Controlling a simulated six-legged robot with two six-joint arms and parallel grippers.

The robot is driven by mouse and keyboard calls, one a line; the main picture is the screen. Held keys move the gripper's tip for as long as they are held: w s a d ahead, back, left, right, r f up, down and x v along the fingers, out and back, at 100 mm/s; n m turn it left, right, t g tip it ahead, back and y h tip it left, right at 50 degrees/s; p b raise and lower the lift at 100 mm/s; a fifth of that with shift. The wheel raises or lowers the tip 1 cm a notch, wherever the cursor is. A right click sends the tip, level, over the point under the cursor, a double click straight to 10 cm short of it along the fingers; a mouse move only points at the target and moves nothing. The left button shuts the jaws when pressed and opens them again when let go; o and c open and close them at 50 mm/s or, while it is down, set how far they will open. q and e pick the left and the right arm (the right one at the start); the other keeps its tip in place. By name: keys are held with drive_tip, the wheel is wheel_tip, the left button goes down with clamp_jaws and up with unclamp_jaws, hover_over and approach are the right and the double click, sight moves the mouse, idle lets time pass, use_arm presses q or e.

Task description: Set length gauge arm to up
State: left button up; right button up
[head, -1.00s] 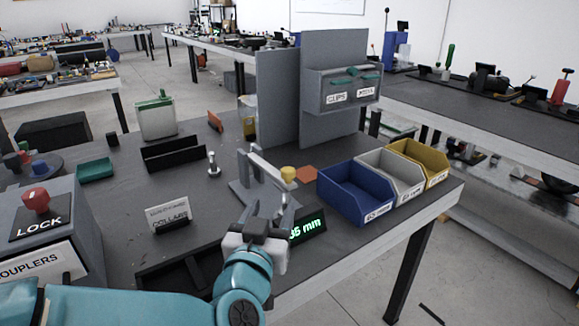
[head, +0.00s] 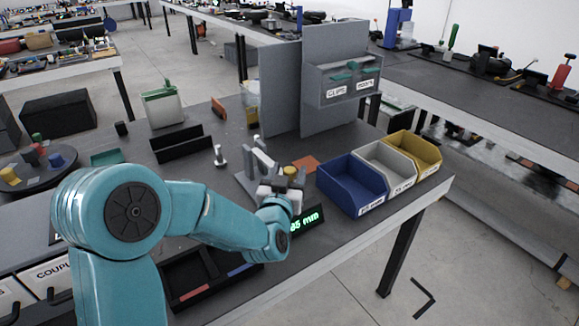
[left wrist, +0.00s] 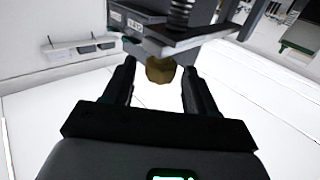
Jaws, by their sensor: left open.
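The length gauge (head: 247,184) stands on the bench as a grey base with uprights, with a green lit display (head: 307,220) beside it reading about 85 mm. Its yellow knob (head: 290,170) shows just beyond my left gripper (head: 281,184), which partly hides the gauge arm in the head view. In the left wrist view, the yellow-brown knob (left wrist: 160,70) sits under the grey gauge arm (left wrist: 190,40). It lies between the tips of my open left gripper (left wrist: 158,80), with gaps on both sides. My right gripper is out of view.
Blue (head: 352,185), grey (head: 388,168) and yellow (head: 417,155) bins stand right of the gauge. A grey panel (head: 335,60) with a clips box stands behind. A metal peg (head: 219,158) is left of the gauge. A black tray (head: 205,280) lies below my arm.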

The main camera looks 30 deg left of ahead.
use_arm(q)
drive_tip(key=shift+x, duration=0.8)
